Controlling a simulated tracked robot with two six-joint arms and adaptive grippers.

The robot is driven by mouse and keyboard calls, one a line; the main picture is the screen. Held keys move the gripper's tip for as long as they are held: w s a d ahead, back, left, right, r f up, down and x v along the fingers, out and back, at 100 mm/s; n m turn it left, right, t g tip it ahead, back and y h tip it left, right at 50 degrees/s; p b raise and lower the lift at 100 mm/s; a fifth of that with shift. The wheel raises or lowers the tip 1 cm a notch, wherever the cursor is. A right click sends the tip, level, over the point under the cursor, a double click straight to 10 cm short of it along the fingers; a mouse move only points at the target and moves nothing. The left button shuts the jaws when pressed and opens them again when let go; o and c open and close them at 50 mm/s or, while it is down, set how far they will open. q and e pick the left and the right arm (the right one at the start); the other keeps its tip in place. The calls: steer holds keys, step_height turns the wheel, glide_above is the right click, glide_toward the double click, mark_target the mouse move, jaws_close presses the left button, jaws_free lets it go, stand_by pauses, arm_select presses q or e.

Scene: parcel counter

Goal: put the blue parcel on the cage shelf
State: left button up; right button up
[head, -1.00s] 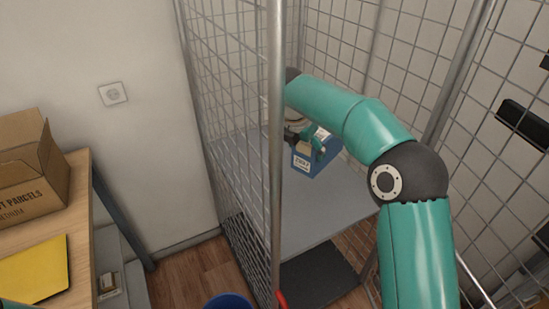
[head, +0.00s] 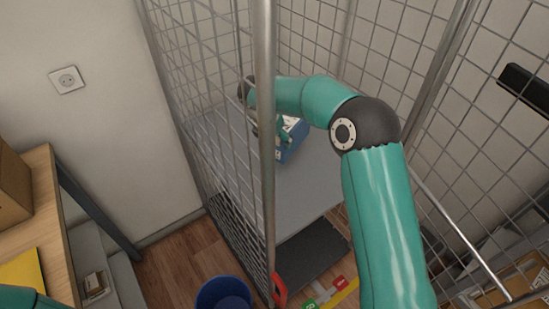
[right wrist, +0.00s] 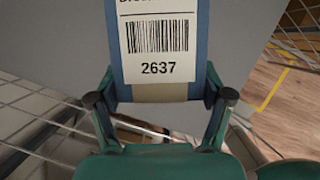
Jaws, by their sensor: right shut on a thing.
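The blue parcel (head: 293,142) is inside the wire cage, over the grey cage shelf (head: 310,190). I cannot tell whether it touches the shelf. My right gripper (right wrist: 160,97) is shut on the parcel. In the right wrist view, the fingers are on either side of the parcel (right wrist: 203,45), whose white label faces the camera with a barcode and 2637. In the head view the front post and my arm partly hide the gripper and parcel. Of my left arm only a teal piece shows in the lower left corner; its gripper is out of view.
The cage's front post (head: 263,130) and mesh side stand close to the parcel and my right arm. A dark blue bin (head: 222,292) is on the floor before the cage. A wooden table (head: 50,215) with a cardboard box (head: 12,190) is at left. Much of the shelf is bare.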

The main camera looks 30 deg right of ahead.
steer(key=shift+s+f, duration=0.1)
steer(key=shift+f, duration=4.1)
steer(key=o, duration=1.6)
steer(key=shift+f, duration=0.1)
steer(key=shift+c, duration=0.2)
steer(key=v, duration=1.2)
